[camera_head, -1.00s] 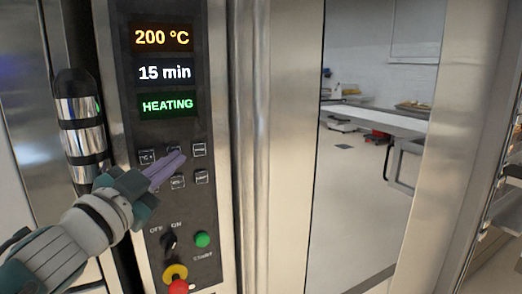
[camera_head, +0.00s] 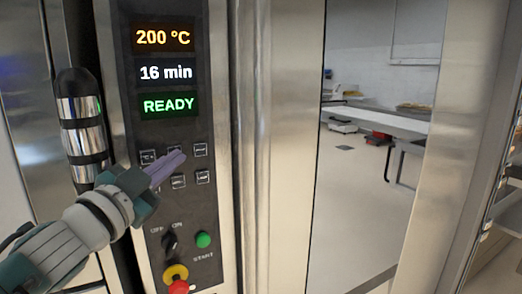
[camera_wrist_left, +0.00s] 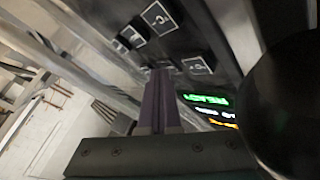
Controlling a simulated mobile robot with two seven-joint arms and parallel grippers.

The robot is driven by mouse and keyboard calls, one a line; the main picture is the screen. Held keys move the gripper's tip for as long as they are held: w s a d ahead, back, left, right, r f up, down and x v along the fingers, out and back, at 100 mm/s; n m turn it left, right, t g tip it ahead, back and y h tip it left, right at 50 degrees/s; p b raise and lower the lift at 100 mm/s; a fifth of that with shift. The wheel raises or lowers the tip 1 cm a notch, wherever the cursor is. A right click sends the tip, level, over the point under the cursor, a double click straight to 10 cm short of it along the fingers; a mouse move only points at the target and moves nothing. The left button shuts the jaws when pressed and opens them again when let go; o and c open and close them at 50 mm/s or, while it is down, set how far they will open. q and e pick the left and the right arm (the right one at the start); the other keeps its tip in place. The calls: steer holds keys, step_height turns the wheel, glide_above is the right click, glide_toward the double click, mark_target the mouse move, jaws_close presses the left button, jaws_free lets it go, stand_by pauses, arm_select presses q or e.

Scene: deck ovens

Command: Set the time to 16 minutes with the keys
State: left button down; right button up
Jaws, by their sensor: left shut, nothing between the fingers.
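The oven's control panel (camera_head: 217,214) stands upright in front of me. Its time display (camera_head: 165,72) reads 16 min, the temperature display (camera_head: 164,37) above reads 200 °C, and the status display (camera_head: 168,105) below reads READY in green. Two rows of small square keys sit under the displays, among them an upper right key (camera_head: 200,149) and a lower right key (camera_head: 203,177). My left gripper (camera_head: 180,157) is shut and empty, its fingertips at the upper middle key, which they partly cover. In the left wrist view the fingers (camera_wrist_left: 158,78) point at the keys; contact cannot be told.
Below the keys are a black OFF/ON switch (camera_head: 169,241), a green START button (camera_head: 203,239) and a red button (camera_head: 178,287) on yellow. A chrome and black cylinder (camera_head: 82,125) stands left of the panel. A steel table (camera_head: 385,122) stands in the room behind.

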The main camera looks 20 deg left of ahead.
arm_select(q)
steer(key=shift+s, duration=0.1)
steer(key=shift+s+d+p, duration=0.35)
steer(key=shift+s+d, duration=0.1)
steer(key=shift+d, duration=0.15)
steer(key=shift+s+d+p, duration=0.7)
steer(key=shift+s+d, duration=0.95)
steer(key=shift+d, duration=0.25)
